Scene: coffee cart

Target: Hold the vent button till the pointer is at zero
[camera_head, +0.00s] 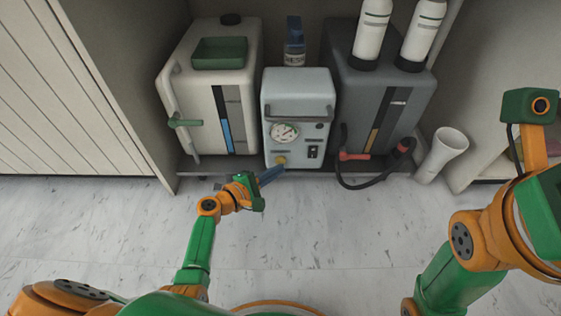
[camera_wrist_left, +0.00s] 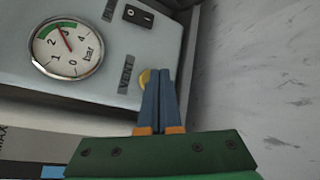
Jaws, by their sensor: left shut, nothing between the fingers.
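The pale blue-grey machine (camera_head: 299,92) stands in the middle of the cart's low shelf. Its round gauge (camera_head: 285,132) also shows in the left wrist view (camera_wrist_left: 66,49); the red pointer stands between 2 and 3, in the green band. The yellow vent button (camera_head: 281,160) is low on the front, beside the VENT label, and is partly hidden by my fingers in the left wrist view (camera_wrist_left: 144,77). My left gripper (camera_head: 279,170) is shut and empty, its blue fingertips at the button. I cannot tell whether they touch or press it. My right gripper is not seen.
A cream machine (camera_head: 190,75) stands on the left, and a dark grey machine (camera_head: 402,95) on the right with a black hose (camera_head: 340,172). The pale floor (camera_head: 330,225) in front is clear.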

